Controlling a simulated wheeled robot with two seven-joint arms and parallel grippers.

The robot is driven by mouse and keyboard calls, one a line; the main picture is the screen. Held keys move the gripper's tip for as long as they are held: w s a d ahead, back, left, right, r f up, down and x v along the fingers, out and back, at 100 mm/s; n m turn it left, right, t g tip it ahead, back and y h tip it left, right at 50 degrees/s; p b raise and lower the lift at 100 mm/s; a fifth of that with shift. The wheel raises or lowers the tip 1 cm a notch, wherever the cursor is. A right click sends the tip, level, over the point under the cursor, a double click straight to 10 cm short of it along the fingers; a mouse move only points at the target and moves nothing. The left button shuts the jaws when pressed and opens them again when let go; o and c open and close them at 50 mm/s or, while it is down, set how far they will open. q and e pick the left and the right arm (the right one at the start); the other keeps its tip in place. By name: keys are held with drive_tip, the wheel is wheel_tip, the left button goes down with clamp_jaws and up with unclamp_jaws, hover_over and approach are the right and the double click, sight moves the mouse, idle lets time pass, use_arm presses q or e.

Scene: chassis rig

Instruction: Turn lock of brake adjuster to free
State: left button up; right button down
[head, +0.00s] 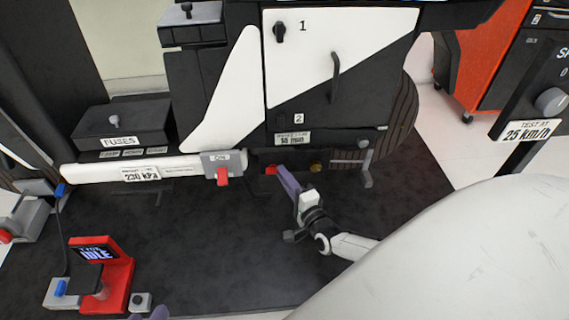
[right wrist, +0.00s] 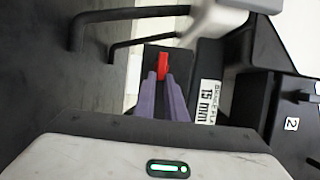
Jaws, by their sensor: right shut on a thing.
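A small red lever (head: 271,169), which looks like the brake adjuster's lock, sits on the dark lower part of the rig, below the sign reading "15 mm" (head: 293,138). My right gripper (head: 279,172) reaches it from the front right. In the right wrist view, the purple fingers (right wrist: 163,80) are shut on the red lever (right wrist: 163,64), whose upper part shows beyond the tips. Any marking for free or locked is not readable. Purple tips of my left gripper (head: 150,315) barely show at the bottom edge, away from the rig; their opening is not clear.
A second red lever (head: 222,175) hangs under a grey "ON" plate (head: 222,160) just left. A brass knob (head: 316,167) and a metal bracket (head: 366,165) are to the right. A red stand with an "IDLE" screen (head: 97,254) stands front left. The dark floor mat (head: 220,245) between is clear.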

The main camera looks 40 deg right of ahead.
drive_tip(key=shift+f, duration=0.1)
drive_tip(key=c, duration=1.8)
unclamp_jaws()
